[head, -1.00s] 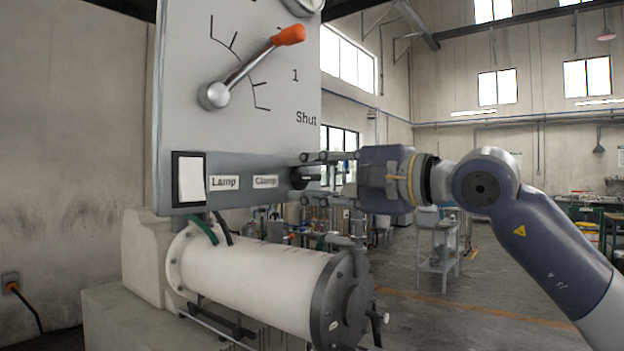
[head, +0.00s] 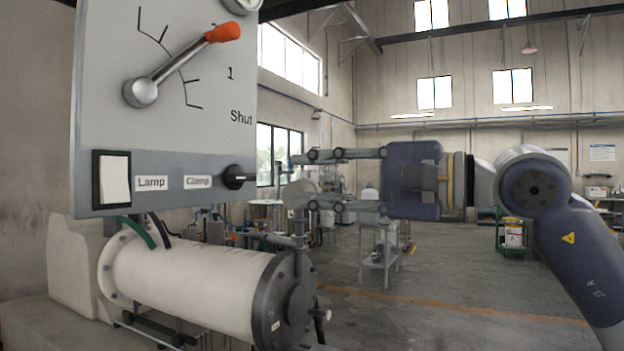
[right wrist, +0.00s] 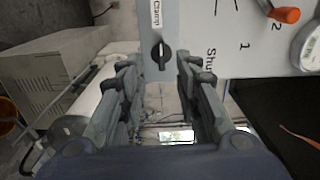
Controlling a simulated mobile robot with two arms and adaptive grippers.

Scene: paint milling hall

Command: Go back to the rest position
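My right gripper (head: 300,180) is open and empty, to the right of the grey control panel (head: 165,185) in the head view. Its fingers point left toward the black clamp knob (head: 237,177), with a gap between them. In the right wrist view the fingers (right wrist: 157,85) are spread, and the knob (right wrist: 161,56) shows beyond the tips, not held. The orange-tipped lever (head: 185,65) slants up to the right on the panel. My left gripper is in neither view.
The white mill cylinder (head: 200,285) lies below the panel, on a pale base. A white lamp switch (head: 114,178) sits on the panel's left. A small metal table (head: 380,245) stands on the open floor behind my right gripper.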

